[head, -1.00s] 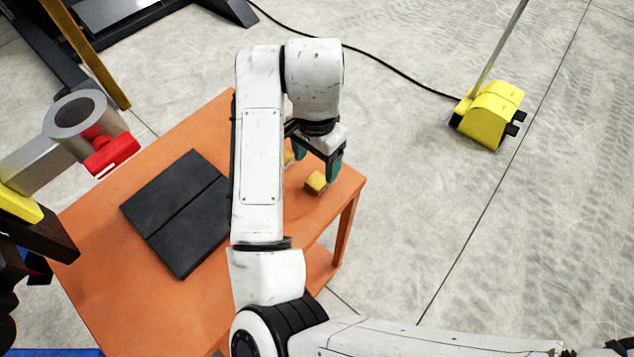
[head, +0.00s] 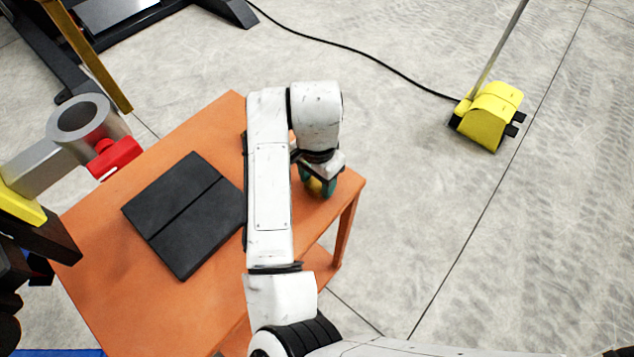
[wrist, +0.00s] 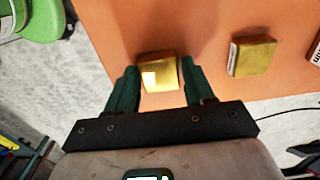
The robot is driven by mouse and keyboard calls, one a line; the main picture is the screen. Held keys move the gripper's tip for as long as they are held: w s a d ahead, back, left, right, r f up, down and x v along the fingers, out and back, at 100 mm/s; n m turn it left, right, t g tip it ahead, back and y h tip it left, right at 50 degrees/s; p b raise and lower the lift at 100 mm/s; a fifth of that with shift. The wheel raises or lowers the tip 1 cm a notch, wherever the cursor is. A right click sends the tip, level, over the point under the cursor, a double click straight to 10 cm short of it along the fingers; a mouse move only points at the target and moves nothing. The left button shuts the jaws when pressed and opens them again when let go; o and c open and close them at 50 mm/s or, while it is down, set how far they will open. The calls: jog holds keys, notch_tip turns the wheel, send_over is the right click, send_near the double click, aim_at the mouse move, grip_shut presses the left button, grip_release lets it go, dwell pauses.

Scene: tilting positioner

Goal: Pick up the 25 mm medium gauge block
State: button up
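My gripper (head: 317,184) is low over the right corner of the orange table, pointing down. In the wrist view its two green fingers (wrist: 160,75) stand on either side of a gold block (wrist: 158,72), with a narrow gap at each side, so it looks open. That block shows in the head view as a bit of yellow (head: 315,186) between the fingers. A second gold block (wrist: 252,56) with a pale label on its side lies to the right in the wrist view. I cannot read a size on either block.
The orange table (head: 110,270) carries a black two-part plate (head: 185,215). A labelled block (wrist: 315,52) is cut off at the wrist view's right edge. A grey ring fixture with a red knob (head: 115,157) stands at the left. A yellow pedal unit (head: 487,117) is on the floor.

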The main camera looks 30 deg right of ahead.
grip_shut()
jog(key=shift+r, duration=0.15)
